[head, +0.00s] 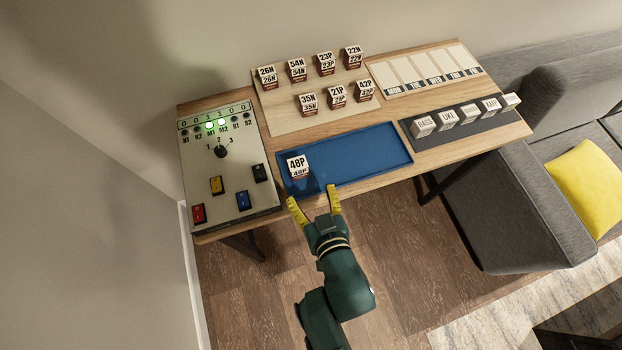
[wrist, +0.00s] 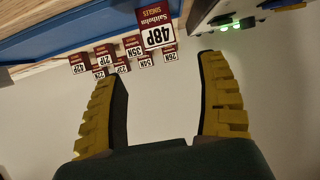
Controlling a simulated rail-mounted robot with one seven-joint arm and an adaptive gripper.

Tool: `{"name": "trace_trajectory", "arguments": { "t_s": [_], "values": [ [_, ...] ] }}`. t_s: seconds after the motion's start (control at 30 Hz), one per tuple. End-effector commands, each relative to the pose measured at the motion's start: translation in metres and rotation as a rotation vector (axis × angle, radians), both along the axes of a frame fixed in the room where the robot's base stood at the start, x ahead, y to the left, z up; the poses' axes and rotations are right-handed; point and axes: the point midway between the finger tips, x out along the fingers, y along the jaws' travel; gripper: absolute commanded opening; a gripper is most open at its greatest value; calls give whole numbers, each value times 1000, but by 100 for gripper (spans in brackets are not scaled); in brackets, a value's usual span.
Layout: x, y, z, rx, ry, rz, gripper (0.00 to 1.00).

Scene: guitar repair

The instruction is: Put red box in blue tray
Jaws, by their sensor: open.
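The blue tray (head: 365,152) lies at the front middle of the table. A red and white box labelled 48P (head: 297,166) stands in its left end. In the wrist view, the 48P box (wrist: 158,27) shows at the top, beyond and between my fingers. My gripper (head: 313,196) has yellow fingers, spread open and empty, by the tray's front edge just in front of the 48P box. Several similar red and white boxes, such as 21P (head: 337,97), stand behind the tray on a pale board.
A control panel (head: 243,190) with a knob, lit green lamps and coloured switches is left of the tray. A dark rack (head: 483,129) of white word blocks is to its right. A weekday board (head: 425,75) lies at the back right. The tray's middle and right are clear.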

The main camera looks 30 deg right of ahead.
Motion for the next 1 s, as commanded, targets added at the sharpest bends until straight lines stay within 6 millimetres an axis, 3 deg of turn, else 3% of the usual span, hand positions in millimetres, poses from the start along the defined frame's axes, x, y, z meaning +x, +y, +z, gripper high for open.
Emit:
{"name": "trace_trajectory", "arguments": {
  "t_s": [0.17,0.27,0.37,0.47,0.5,0.6,0.7,0.8,1.0],
  "values": [
    [-3,1,2,0,-3,1,74],
    [10,2,28,-5,-52,9,74],
    [39,10,99,-18,-181,36,74],
    [60,23,203,-38,-364,79,74],
    [61,30,245,-47,-438,98,74],
    [51,45,332,-67,-598,139,74],
    [35,55,385,-83,-703,167,74],
    [26,60,406,-90,-748,180,74],
    [25,60,408,-91,-751,181,74]
  ]
}}
